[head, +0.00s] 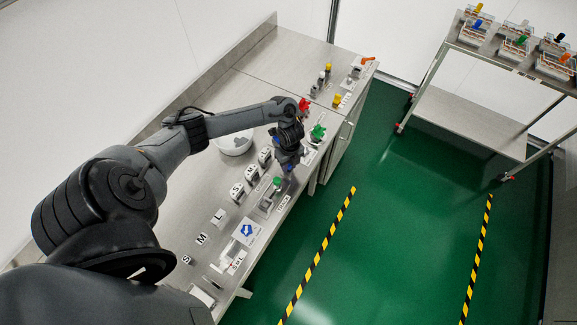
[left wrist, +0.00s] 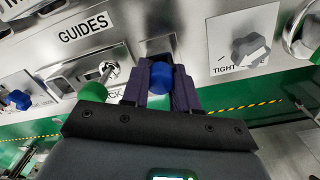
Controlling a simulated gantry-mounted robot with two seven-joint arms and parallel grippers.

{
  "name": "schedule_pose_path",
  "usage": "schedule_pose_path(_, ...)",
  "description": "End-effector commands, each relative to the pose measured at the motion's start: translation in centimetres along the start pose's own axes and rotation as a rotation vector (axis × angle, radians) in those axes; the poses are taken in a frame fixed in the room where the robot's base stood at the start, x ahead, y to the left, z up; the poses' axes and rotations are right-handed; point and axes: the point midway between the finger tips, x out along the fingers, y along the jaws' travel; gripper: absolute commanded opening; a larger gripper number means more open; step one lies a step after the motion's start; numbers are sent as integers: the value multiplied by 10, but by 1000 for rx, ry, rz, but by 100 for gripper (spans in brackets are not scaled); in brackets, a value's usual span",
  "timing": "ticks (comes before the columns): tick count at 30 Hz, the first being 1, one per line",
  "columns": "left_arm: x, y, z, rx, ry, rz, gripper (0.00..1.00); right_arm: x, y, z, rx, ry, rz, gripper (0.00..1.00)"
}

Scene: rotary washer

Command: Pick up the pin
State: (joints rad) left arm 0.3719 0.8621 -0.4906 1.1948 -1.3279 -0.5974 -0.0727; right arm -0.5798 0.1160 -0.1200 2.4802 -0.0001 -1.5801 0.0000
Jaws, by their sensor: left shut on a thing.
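The pin (left wrist: 161,79) shows as a short, bright blue cylindrical head in the left wrist view. It sits between the two dark purple fingers of my left gripper (left wrist: 160,85), which is shut on it. The pin is in front of a dark recess in a steel panel; whether its shank is still inside a hole is hidden. In the head view my left gripper (head: 287,168) reaches down at the bench's front edge. My right gripper is in neither view.
A green knob (left wrist: 92,92) on a steel rod stands just left of the fingers. A grey knob (left wrist: 250,49) by a "TIGHT" label is to the right. The steel bench (head: 180,215) carries a white bowl (head: 235,146) and several fixtures. A steel cart (head: 470,118) stands across the green floor.

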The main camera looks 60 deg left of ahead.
Motion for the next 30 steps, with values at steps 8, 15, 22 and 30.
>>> schedule_pose_path(8,-1,0,0,1,0,0,0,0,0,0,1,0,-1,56)
schedule_pose_path(15,-11,0,0,1,0,-1,0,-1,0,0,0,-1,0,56)
schedule_pose_path(22,-39,0,1,2,-1,-4,0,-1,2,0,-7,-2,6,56)
schedule_pose_path(30,-74,-6,-45,5,1,-3,0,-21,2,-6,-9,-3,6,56)
